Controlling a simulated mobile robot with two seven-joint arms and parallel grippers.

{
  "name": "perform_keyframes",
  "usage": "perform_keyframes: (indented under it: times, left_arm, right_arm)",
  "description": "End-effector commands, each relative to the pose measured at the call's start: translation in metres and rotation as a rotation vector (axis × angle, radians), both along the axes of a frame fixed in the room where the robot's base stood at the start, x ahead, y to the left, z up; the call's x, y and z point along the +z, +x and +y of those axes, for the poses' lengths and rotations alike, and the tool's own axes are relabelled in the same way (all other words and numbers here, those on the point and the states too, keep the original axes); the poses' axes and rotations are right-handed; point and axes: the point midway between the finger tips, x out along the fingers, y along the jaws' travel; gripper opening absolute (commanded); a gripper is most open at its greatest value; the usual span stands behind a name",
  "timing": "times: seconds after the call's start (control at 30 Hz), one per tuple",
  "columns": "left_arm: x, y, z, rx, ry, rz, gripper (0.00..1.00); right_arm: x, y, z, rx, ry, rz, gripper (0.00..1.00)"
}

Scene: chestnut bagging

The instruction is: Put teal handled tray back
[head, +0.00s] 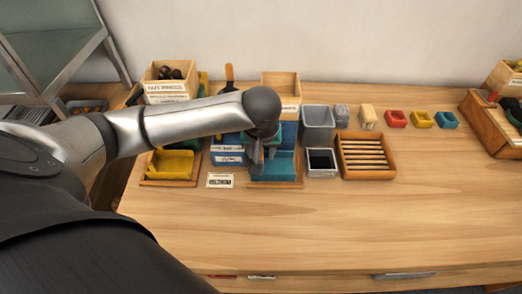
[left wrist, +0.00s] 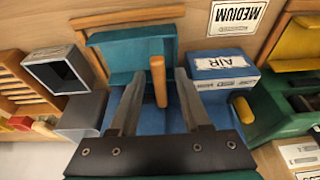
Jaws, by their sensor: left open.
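The teal tray (head: 272,168) sits on a wooden base at the middle of the table, partly hidden by my gripper. In the left wrist view the teal tray (left wrist: 120,58) shows with an upright wooden handle (left wrist: 158,82). My left gripper (head: 263,150) is above the tray's back side. In the left wrist view the left gripper (left wrist: 159,74) is open, with a finger on each side of the handle and visible gaps. My right gripper is not in view.
A yellow tray (head: 172,165) stands to the left, with a blue box (head: 228,157) between. Grey bins (head: 318,122) and a slatted wooden tray (head: 367,172) stand to the right. A "MEDIUM" card (head: 220,180) lies in front. The front table area is clear.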

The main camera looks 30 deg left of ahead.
Motion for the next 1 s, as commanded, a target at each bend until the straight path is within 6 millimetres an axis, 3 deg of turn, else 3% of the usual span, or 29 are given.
perform_keyframes:
  times: [0.27, 0.7, 1.0]
  left_arm:
    - [0.006, 0.0, -0.001, -0.002, -0.001, -0.002, 0.47]
    - [0.09, -0.022, -0.014, -0.001, -0.001, -0.003, 0.47]
    - [0.117, -0.03, -0.019, 0.002, -0.001, -0.002, 0.47]
  right_arm:
    - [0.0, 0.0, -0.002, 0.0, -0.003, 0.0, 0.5]
    - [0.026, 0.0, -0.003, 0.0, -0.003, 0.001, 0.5]
    - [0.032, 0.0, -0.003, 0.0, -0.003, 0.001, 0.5]
